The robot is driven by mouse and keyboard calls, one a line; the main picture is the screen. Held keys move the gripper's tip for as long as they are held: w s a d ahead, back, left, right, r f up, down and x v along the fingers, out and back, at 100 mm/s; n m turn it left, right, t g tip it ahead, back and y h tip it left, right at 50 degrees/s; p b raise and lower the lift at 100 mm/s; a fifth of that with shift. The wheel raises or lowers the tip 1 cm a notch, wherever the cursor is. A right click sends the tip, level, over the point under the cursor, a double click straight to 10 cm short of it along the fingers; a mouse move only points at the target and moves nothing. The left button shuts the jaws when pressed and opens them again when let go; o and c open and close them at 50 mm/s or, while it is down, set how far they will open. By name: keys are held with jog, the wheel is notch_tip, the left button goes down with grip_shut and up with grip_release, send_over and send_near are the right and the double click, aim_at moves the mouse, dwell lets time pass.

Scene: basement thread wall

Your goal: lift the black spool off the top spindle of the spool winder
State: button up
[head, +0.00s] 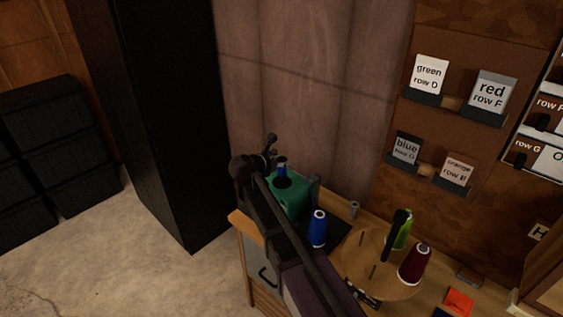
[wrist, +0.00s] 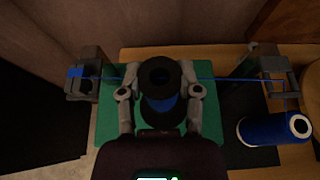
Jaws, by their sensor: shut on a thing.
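The black spool (wrist: 160,72) with blue thread on it sits between the two fingers of my gripper (wrist: 161,80) in the wrist view, and the fingers are shut on its sides. In the head view the spool (head: 281,170) shows small beside my gripper, partly hidden by it. The spool winder's green base (wrist: 110,125) lies below the spool; its green body (head: 291,197) also shows in the head view. A blue thread runs from the left post (wrist: 83,72) across to the right bracket (wrist: 272,70). The top spindle is hidden, so I cannot tell whether the spool is still around it.
A blue thread cone (head: 318,228) stands close right of the winder and also shows in the wrist view (wrist: 272,129). Farther right, a round wooden stand (head: 352,262) carries green (head: 403,236) and maroon (head: 414,264) cones. A wall is behind the bench.

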notch_tip(320, 180, up, 6)
jog(key=p, duration=0.5)
jog(key=shift+r+p, duration=0.15)
jog(key=shift+p, duration=0.15)
dwell(0.4)
notch_tip(320, 180, up, 4)
jog(key=p, duration=0.4)
